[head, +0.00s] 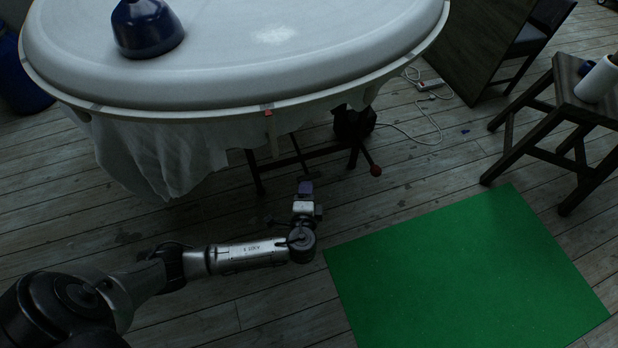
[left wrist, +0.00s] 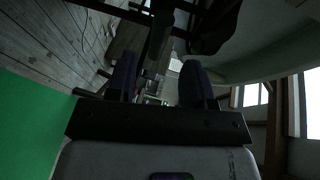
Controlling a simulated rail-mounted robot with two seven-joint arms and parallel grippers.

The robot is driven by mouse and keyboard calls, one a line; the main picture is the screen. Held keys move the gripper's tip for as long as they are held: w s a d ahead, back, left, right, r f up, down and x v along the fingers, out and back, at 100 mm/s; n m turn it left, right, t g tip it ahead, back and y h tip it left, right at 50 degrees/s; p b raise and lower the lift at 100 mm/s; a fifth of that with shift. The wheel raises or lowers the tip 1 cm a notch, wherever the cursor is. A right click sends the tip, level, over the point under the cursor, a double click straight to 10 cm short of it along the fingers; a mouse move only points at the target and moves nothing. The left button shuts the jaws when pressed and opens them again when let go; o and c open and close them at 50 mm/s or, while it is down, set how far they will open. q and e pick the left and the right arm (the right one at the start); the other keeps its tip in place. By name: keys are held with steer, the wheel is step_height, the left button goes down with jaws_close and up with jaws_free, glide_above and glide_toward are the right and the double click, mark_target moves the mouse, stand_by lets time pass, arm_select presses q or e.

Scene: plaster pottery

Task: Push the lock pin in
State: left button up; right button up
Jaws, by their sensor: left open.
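My left gripper (head: 305,188) is below the front rim of the round white table in the head view, with bluish fingers pointing toward the dark frame under it. In the left wrist view its two fingers (left wrist: 161,80) stand apart, and nothing is clearly held between them. I cannot make out the lock pin for certain. A small red piece (head: 268,113) sits on the table's front rim, above and left of the gripper. A red knob (head: 376,170) ends a dark bar under the table, to the gripper's right and apart from it. My right gripper is not in view.
The white table (head: 240,70) carries a dark blue pot (head: 147,28), and a pale cloth (head: 165,155) hangs from its left front. A green mat (head: 465,270) lies on the floor at right. A wooden stool (head: 570,110) stands beyond it. A white cable lies behind.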

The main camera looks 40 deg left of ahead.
mark_target(309, 177)
arm_select(q)
steer(key=shift+b+x, duration=1.05)
steer(key=shift+x, duration=2.3)
steer(key=shift+d+f, duration=0.1)
jaws_close()
